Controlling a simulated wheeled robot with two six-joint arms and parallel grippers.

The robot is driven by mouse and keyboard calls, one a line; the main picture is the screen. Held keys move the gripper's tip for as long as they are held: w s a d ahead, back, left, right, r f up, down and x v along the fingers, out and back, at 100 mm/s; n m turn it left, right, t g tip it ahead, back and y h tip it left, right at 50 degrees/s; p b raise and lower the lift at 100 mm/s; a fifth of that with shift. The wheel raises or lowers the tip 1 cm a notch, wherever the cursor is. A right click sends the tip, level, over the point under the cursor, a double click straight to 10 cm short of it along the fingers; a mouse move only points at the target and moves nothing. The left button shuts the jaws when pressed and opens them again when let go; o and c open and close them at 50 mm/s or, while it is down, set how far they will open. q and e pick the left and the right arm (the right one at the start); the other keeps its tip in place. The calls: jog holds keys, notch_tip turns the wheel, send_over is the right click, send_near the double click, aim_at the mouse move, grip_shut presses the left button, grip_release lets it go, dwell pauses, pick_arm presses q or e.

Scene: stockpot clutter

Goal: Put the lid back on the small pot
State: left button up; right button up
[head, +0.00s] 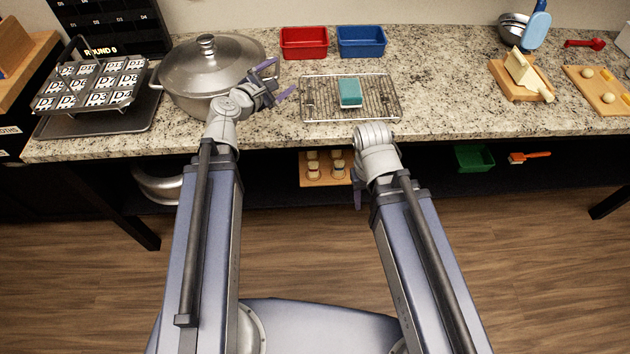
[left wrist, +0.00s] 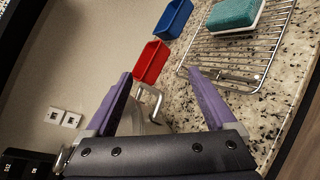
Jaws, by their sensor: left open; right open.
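A grey metal pot (head: 195,95) stands at the back left of the counter. A domed lid (head: 190,62) with a round knob sits on top of it. No second pot is clearly identifiable. My left gripper (head: 277,80) is open at the pot's right side. In the left wrist view, a metal loop handle (left wrist: 152,98) shows between the open fingers (left wrist: 162,85); I cannot tell whether they touch it. My right gripper (head: 357,195) hangs low in front of the counter edge, mostly hidden by my own arm.
A wire rack (head: 380,103) with a teal sponge (head: 350,92) lies right of the pot. Red (head: 304,43) and blue (head: 361,42) bins stand behind it. A tile rack (head: 95,85) is at left. A curved metal object (head: 155,187) shows partly on the lower shelf.

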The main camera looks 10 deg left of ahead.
pick_arm(q)
jog(key=s+d+f+m+g+h, duration=0.1)
jog(key=s+d+f+m+g, duration=0.45)
jog(key=d+m, duration=0.25)
jog(key=s+d+f+m+g, duration=0.4)
jog(key=s+d+f+m, duration=0.25)
jog(key=d+m, duration=0.2)
jog(key=s+a+f+m+g+y, duration=0.1)
jog(key=s+f+m+g+y, duration=0.1)
jog(key=s+m, duration=0.3)
jog(key=s+a+f+m+g+y, duration=0.1)
jog(key=s+f+m+g+y, duration=0.1)
jog(key=s+m+y, duration=0.3)
jog(key=shift+s+a+f+m+g, duration=0.3)
jog(key=shift+s+m+g, duration=0.1)
jog(key=shift+g, duration=0.25)
notch_tip(320, 180, up, 6)
jog(key=p, duration=0.6)
